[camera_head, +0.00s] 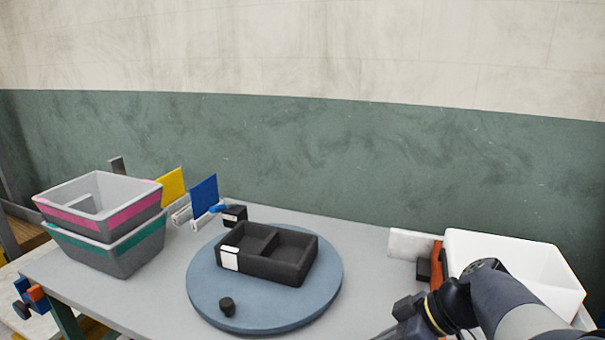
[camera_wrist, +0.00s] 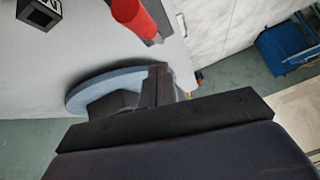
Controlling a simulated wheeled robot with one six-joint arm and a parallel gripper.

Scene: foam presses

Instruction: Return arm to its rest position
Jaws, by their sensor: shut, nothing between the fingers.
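My arm reaches in from the lower right corner of the head view, low over the front right of the table (camera_head: 365,240). My gripper (camera_wrist: 158,72) is shut and empty in the wrist view. In the head view only part of the gripper end shows, cut off by the bottom edge. It is to the right of the round blue turntable (camera_head: 205,285) and apart from it. The turntable also shows behind the fingers in the wrist view (camera_wrist: 90,88).
A black two-compartment tray (camera_head: 292,273) and a small black knob (camera_head: 227,306) are on the turntable. Stacked grey bins with pink (camera_head: 130,214) and green (camera_head: 138,238) bands stand left. A white bin (camera_head: 480,248) is right, close behind my arm. Yellow and blue panels stand at the back.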

